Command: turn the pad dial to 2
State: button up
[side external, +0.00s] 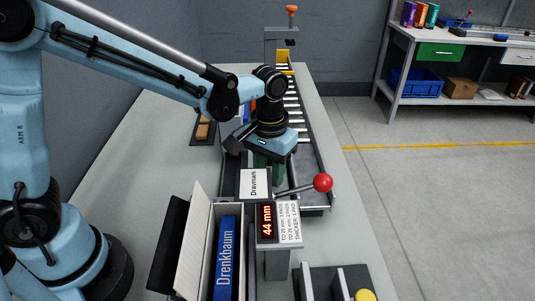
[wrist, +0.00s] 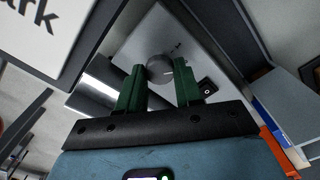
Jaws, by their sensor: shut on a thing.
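The pad dial is a round grey knob (wrist: 160,68) on a light grey plate in the wrist view. A pale line shows on its face and small dark marks lie on the plate beyond it, too small to read. My gripper (wrist: 161,72) has its green fingers on either side of the knob, shut on it. In the side external view my gripper (side external: 268,172) points down behind the Dravmark sign (side external: 254,184); the dial is hidden there. A red display (side external: 267,221) reads 44 mm, beside a printed label (side external: 288,222) about thickness and pads.
A lever with a red ball (side external: 323,183) sticks out right of the sign. An open box with a blue Drenkbaum binder (side external: 226,262) stands in front. A roller track (side external: 291,105) runs behind. A black rocker switch (wrist: 207,88) sits beside the dial.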

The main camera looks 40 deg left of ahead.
jog(key=shift+m, duration=0.6)
jog(key=o, duration=1)
jog(key=shift+o, duration=0.2)
jog(key=shift+r, duration=0.1)
notch_tip(320, 180, up, 12)
jog(key=s+a+f+t, duration=0.4)
jog(key=s+a+t, duration=0.3)
jog(key=a, duration=0.3)
jog(key=shift+s+f, duration=0.25)
jog(key=shift+s, duration=0.45)
